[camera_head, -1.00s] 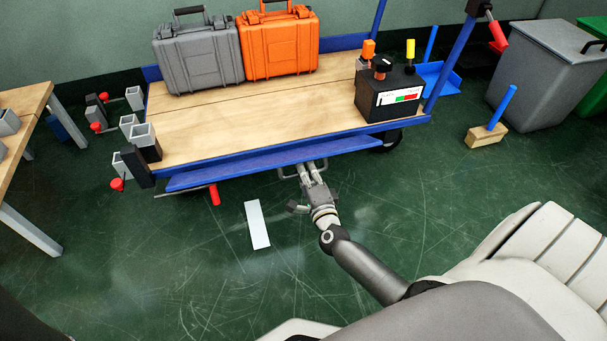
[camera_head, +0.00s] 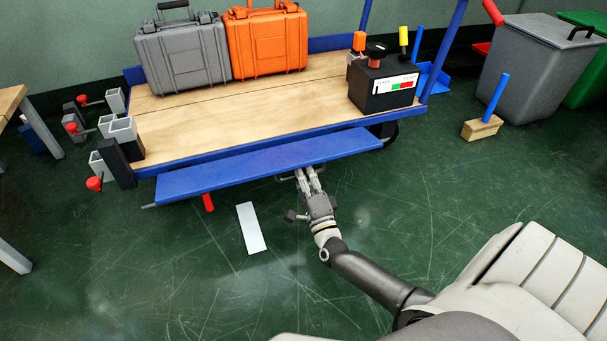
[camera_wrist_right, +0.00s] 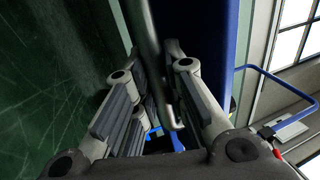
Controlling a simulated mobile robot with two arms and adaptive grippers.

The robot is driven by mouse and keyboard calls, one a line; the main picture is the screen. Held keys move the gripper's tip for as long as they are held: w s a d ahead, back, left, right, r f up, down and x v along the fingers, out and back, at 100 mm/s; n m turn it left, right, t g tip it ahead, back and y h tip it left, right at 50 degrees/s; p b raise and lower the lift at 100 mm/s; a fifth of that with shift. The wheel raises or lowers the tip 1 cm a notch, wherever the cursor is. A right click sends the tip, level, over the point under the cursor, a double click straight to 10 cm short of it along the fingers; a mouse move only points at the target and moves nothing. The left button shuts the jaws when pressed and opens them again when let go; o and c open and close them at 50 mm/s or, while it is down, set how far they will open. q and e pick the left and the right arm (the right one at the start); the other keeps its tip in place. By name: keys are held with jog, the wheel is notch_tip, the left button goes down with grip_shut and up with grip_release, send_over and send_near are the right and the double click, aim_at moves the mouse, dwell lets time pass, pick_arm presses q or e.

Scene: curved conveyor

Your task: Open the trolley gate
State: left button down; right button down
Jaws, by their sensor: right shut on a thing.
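The trolley (camera_head: 240,103) has a wooden deck with a blue frame. Its gate (camera_head: 262,164) is a long blue panel along the near side, tilted outward from the deck edge. My right gripper (camera_head: 308,177) is shut on the gate's metal handle (camera_head: 285,179) below the panel. In the right wrist view, the handle bar (camera_wrist_right: 150,50) runs between the fingers of my right gripper (camera_wrist_right: 155,90), beside the blue gate panel (camera_wrist_right: 205,60). A red lever (camera_head: 208,202) hangs under the gate. My left gripper is not in view.
A grey case (camera_head: 183,55), an orange case (camera_head: 266,43) and a black control box (camera_head: 383,87) stand on the deck. A white strip (camera_head: 251,228) lies on the green floor in front. A wooden block with a blue post (camera_head: 482,127) and grey bin (camera_head: 535,70) are right.

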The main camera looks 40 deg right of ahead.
jog(key=shift+f+t, duration=0.1)
jog(key=shift+t, duration=0.3)
dwell(0.3)
jog(key=c, duration=1.5)
grip_release()
jog(key=shift+o, duration=0.2)
jog(key=v, duration=0.7)
jog(key=shift+s+f, duration=0.2)
jog(key=shift+s, duration=0.1)
jog(key=shift+a, duration=0.15)
